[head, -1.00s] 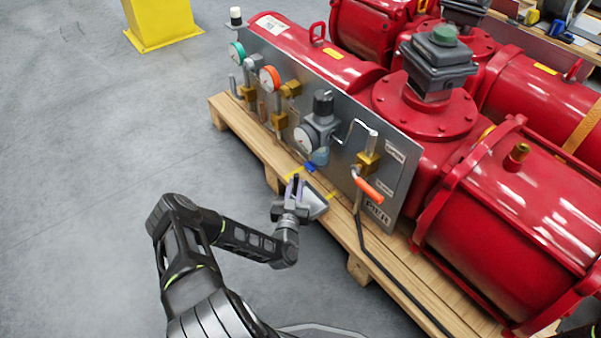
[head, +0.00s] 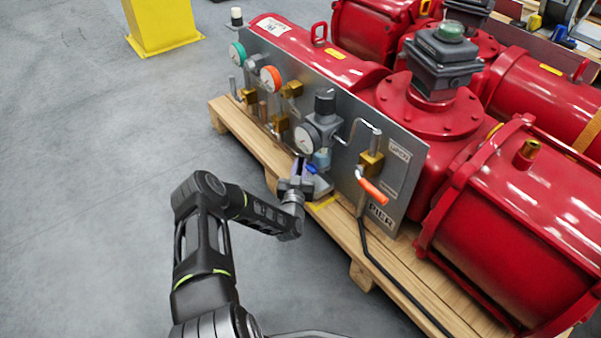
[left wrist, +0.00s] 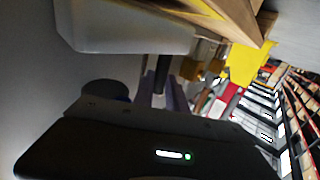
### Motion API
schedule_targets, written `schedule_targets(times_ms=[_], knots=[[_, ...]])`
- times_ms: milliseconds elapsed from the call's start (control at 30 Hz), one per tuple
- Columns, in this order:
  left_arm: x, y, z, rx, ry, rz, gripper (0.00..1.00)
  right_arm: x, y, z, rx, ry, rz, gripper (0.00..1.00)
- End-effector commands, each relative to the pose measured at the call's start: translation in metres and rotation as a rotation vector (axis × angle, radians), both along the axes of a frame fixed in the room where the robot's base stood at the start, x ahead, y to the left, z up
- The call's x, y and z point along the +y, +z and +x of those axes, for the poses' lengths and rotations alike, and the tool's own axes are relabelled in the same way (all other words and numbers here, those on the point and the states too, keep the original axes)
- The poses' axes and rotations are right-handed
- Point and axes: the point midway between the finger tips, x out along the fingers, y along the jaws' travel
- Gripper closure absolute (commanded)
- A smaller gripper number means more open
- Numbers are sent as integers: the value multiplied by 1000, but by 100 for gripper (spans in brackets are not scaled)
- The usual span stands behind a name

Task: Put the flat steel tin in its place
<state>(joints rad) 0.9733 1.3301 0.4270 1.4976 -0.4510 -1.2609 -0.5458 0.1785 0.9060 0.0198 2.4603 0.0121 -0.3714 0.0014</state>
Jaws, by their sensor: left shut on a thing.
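The flat steel tin (head: 323,187) is a flat grey piece at the front of the panel, just right of my left gripper (head: 300,172). My left gripper is shut on it and partly hides it. In the left wrist view a pale, smooth, box-like body that looks like the tin (left wrist: 125,30) fills the upper left, close to the camera. Yellow tape marks (head: 324,204) show on the pallet plank beneath and in front of the tin. I cannot tell whether the tin touches the plank. My right gripper is out of view.
A steel panel (head: 405,185) with gauges, brass fittings and an orange-handled valve (head: 371,191) stands close behind. A regulator with a blue-tinted bowl (head: 321,158) hangs near my gripper. A black cable (head: 385,272) runs along the wooden pallet (head: 245,140).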

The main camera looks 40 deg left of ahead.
Motion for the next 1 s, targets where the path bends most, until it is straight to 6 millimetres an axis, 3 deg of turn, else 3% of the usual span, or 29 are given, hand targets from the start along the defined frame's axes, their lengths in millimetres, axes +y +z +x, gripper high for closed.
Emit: schedule_targets(times_ms=[33,100,500,533,700,800,1000], knots=[[1,-12,2,-1,1,-2,100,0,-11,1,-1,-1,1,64],[1,-16,1,-2,1,-1,100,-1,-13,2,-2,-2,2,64],[0,-17,1,-1,-1,0,100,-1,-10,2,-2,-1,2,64],[0,-18,1,0,-1,-1,82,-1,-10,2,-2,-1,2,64],[0,-17,1,0,0,-1,68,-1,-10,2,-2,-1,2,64],[0,-17,1,0,0,-1,61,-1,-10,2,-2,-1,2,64],[0,-17,1,-1,0,0,61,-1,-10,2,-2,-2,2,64]])
